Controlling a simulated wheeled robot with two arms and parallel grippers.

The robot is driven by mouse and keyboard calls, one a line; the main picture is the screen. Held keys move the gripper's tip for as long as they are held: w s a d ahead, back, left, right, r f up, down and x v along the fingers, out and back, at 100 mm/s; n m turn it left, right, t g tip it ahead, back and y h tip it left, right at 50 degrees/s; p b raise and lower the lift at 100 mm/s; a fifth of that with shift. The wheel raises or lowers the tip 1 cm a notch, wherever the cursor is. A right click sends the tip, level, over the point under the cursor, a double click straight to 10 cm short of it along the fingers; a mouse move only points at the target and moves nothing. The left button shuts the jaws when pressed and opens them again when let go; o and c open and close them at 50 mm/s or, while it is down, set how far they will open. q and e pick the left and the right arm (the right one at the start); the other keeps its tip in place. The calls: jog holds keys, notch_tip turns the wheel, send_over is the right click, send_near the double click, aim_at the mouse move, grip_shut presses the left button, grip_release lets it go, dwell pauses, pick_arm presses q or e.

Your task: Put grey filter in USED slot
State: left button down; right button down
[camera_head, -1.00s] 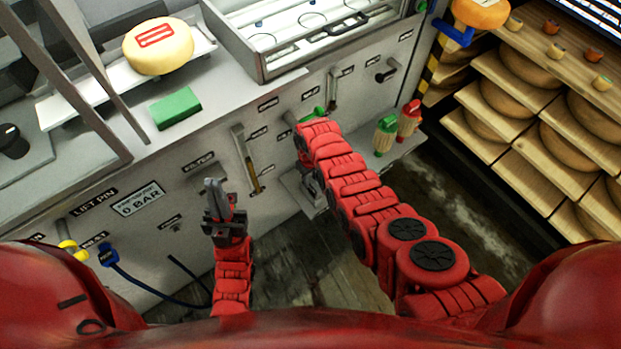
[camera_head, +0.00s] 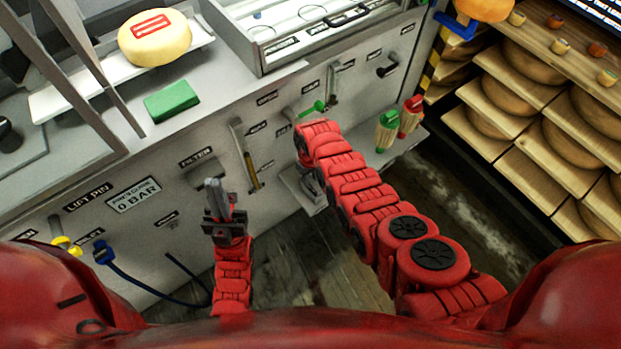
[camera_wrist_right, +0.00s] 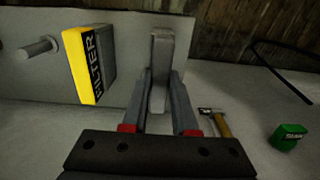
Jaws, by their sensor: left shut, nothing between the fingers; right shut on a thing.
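My right gripper (camera_wrist_right: 160,105) is shut on a grey upright block, the grey filter (camera_wrist_right: 161,60), in the right wrist view. In the head view my right arm reaches toward the machine's front panel, and its gripper and the filter are hidden behind the arm. My left gripper (camera_head: 226,195) is shut and empty in front of the panel, below the FILTER label (camera_head: 195,157). I cannot make out a USED slot.
A green block (camera_head: 171,101) and a cheese wheel (camera_head: 155,37) sit on the machine top. Two small green-topped and red-topped things (camera_head: 411,115) stand on a ledge right of my arm.

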jog(key=shift+f, duration=0.4)
jog(key=c, duration=0.6)
grip_release()
jog(key=shift+r, duration=0.15)
jog(key=shift+r, duration=0.2)
notch_tip(320, 180, up, 17)
jog(key=p, duration=0.2)
jog(key=shift+p, duration=0.4)
jog(key=shift+f, duration=0.1)
